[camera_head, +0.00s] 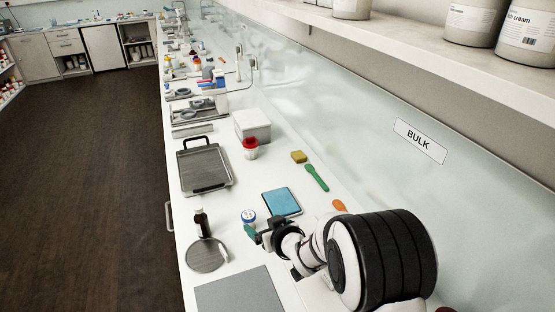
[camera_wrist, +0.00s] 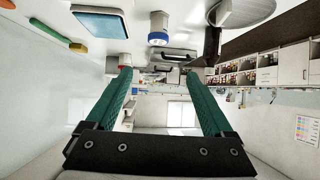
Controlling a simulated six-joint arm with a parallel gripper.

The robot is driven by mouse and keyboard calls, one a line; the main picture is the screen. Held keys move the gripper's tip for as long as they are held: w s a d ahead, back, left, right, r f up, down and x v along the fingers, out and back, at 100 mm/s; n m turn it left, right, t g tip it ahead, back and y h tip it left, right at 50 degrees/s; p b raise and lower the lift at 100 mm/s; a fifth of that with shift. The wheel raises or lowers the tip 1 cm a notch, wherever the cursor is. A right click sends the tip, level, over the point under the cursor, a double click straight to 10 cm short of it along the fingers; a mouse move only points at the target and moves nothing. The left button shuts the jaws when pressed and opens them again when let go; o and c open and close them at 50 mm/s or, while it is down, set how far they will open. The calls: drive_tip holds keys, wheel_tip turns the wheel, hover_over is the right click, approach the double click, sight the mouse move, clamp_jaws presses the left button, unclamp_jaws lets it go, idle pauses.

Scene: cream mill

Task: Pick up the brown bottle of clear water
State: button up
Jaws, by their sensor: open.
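A small dark brown bottle (camera_head: 201,222) with a dark cap stands upright near the left edge of the white counter, just behind a round grey plate (camera_head: 206,256). It also shows in the wrist view as a dark brown shape (camera_wrist: 209,46) near the tip of the right-hand finger. What is inside it cannot be made out. My gripper (camera_head: 250,231) is to the right of the bottle, apart from it. In the wrist view its two green fingers (camera_wrist: 158,75) are wide apart with nothing between them.
A white jar with a blue lid (camera_head: 249,215) stands close to my gripper. A blue pad (camera_head: 282,202), a green utensil (camera_head: 317,178), a grey tray (camera_head: 205,168) and a red-lidded jar (camera_head: 250,149) lie farther back. A grey mat (camera_head: 238,292) is in front.

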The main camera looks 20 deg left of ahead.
sight(205, 224)
drive_tip(key=s+a+f+n+y, duration=0.1)
drive_tip(key=a, duration=0.2)
drive_tip(key=s+a+f+n+g+y, duration=0.1)
drive_tip(key=s+a, duration=0.1)
drive_tip(key=a, duration=0.1)
drive_tip(key=s+a+f+n+g+y, duration=0.1)
drive_tip(key=s+a+f, duration=0.1)
drive_tip(key=a, duration=0.1)
drive_tip(key=shift+a+y, duration=0.15)
drive_tip(key=shift+y, duration=0.15)
drive_tip(key=x, duration=0.8)
drive_tip(key=shift+a+f, duration=0.1)
drive_tip(key=shift+a, duration=0.05)
drive_tip(key=x, duration=0.6)
drive_tip(key=shift+w+f, duration=0.15)
drive_tip(key=shift+w, duration=0.05)
clamp_jaws()
